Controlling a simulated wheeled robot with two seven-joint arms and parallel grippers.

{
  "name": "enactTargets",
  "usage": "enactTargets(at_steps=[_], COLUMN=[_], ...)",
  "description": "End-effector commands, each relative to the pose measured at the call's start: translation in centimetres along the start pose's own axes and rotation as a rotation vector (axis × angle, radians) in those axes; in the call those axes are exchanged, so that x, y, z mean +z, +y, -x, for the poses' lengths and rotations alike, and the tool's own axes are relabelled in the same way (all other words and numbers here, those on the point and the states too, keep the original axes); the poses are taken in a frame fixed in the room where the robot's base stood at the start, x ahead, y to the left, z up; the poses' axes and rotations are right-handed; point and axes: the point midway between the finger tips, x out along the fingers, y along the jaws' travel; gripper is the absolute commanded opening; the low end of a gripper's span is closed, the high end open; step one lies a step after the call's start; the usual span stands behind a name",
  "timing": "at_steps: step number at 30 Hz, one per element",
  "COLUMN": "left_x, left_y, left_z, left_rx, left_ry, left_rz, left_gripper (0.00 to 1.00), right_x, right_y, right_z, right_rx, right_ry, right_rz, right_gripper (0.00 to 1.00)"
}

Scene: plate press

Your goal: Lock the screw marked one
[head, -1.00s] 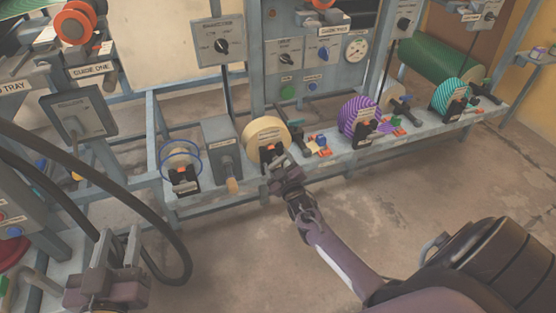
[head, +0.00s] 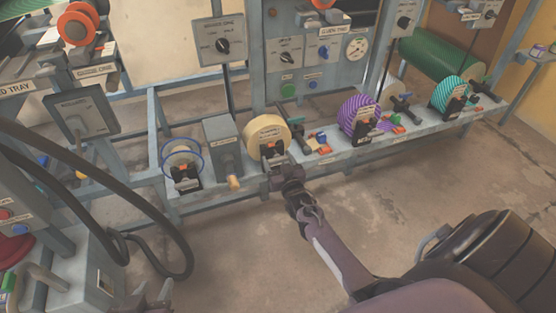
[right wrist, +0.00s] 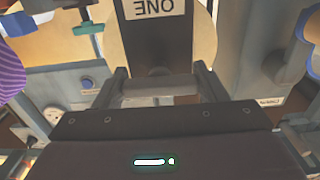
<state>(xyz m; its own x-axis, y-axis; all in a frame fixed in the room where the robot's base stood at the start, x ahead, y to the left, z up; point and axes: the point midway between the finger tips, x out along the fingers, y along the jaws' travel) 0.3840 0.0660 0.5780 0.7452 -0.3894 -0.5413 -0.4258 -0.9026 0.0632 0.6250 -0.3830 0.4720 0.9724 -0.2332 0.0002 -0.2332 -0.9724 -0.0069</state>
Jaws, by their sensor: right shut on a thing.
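The cream roll (head: 266,133) sits on the lower rail in the head view, with a dark stand in front of it. In the right wrist view, a dark plate with an upside-down label ONE (right wrist: 158,8) is just beyond my fingers. My right gripper (right wrist: 160,88) is shut on a grey cylindrical piece, seemingly the screw marked one (right wrist: 160,86), lying crosswise between its fingers. In the head view my right gripper (head: 278,169) is at the front foot of that stand. My left gripper (head: 154,297) shows only its fingertips at the bottom edge, apart and empty.
A blue-rimmed spool (head: 182,160) and a grey box with a wooden knob (head: 235,183) stand to the left. Purple (head: 361,117) and teal striped rolls (head: 448,94) stand to the right. A black hose (head: 172,235) loops at left. The floor in front is clear.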

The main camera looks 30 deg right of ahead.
Motion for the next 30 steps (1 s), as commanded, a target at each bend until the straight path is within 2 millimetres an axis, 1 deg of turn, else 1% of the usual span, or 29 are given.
enactTargets(at_steps=[12,13,17,28,29,30], left_x=[0.13,0.13,0.12,0.12,0.19,0.90], left_y=[0.01,0.00,0.01,0.02,0.03,0.10], left_z=[0.01,0.01,0.01,0.07,0.09,0.12], left_rx=[0.000,0.000,0.000,0.000,0.001,0.002], left_ry=[-0.005,-0.005,-0.005,-0.009,-0.015,-0.045], left_rz=[0.000,0.000,0.000,0.000,0.000,0.001], left_gripper=[0.36,0.36,0.36,0.36,0.36,0.36], right_x=[0.16,0.16,0.12,0.01,0.00,0.00], right_y=[-0.06,-0.06,-0.04,0.00,0.00,-0.01], right_z=[0.07,0.07,0.05,0.21,0.32,0.52], right_rx=[0.000,0.000,0.000,0.000,0.000,0.000], right_ry=[-0.003,-0.003,-0.002,-0.001,-0.001,-0.001], right_rz=[-0.012,-0.012,-0.011,-0.008,-0.008,-0.008], right_gripper=[0.43,0.69,0.86,0.87,0.87,0.87])
